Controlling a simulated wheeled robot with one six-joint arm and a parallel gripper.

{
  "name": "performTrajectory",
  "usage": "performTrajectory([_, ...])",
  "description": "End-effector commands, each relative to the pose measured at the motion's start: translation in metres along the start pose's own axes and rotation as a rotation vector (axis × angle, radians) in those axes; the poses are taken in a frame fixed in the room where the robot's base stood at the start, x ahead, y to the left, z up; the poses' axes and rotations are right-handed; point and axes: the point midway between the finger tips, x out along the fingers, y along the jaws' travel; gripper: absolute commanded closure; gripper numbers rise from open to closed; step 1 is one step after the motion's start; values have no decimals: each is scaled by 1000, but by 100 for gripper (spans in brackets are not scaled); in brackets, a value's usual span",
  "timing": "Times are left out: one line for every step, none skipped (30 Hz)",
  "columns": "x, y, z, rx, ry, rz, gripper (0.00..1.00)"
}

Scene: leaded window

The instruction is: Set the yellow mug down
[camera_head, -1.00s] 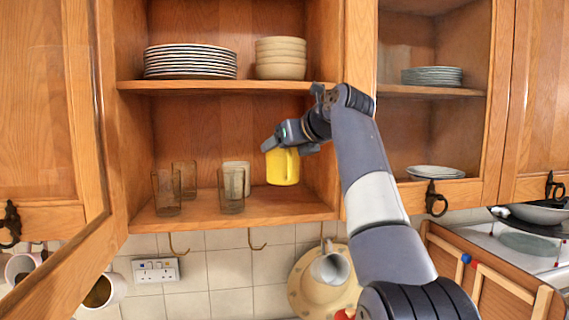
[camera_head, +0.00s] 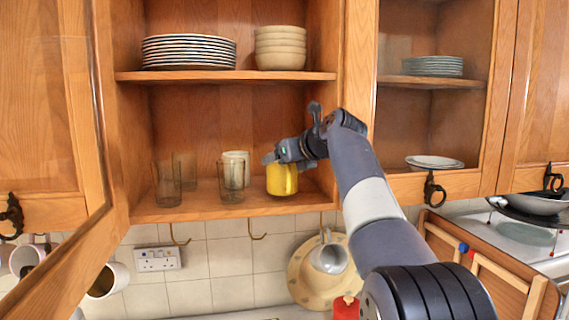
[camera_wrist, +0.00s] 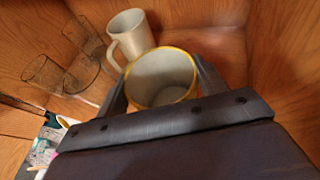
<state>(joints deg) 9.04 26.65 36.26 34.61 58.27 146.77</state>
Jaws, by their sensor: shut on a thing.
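The yellow mug (camera_head: 282,180) is upright at the lower shelf (camera_head: 215,211) of the open cabinet, right of the glasses. Its base is at or very near the shelf surface; I cannot tell whether it bears on it. My gripper (camera_head: 272,158) reaches in from the right and is shut on the mug near its rim. In the wrist view the mug (camera_wrist: 160,80) shows its pale inside and yellow rim, with a finger of my gripper (camera_wrist: 160,85) on each side.
A white mug (camera_wrist: 131,35) stands close beside the held mug. Clear glasses (camera_head: 167,184) stand to the left. Striped plates (camera_head: 188,52) and bowls (camera_head: 281,48) sit on the shelf above. The open cabinet door (camera_head: 85,130) is at left. Some shelf is bare in front.

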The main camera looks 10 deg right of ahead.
Motion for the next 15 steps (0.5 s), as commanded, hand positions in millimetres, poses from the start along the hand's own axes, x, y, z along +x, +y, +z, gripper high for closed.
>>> performTrajectory([0,1,-3,1,-2,0,80])
performTrajectory([1,1,-5,1,-3,-1,80])
performTrajectory([4,-1,-7,1,-3,-1,80])
performTrajectory([5,-1,-8,1,-3,-1,80])
performTrajectory([6,-2,-9,0,-4,-2,80])
performTrajectory([7,-2,-9,0,-5,-3,80])
performTrajectory([7,-2,-10,0,-5,-3,80])
performTrajectory([7,-2,-10,0,-5,-3,80])
performTrajectory([7,-2,-10,0,-5,-3,80])
performTrajectory([7,-2,-10,0,-5,-3,80])
performTrajectory([7,-2,-10,0,-5,-3,80])
performTrajectory([7,-2,-10,0,-5,-3,80])
performTrajectory([7,-2,-10,0,-5,-3,80])
performTrajectory([7,-2,-10,0,-5,-3,80])
performTrajectory([8,-2,-12,0,-5,-3,80])
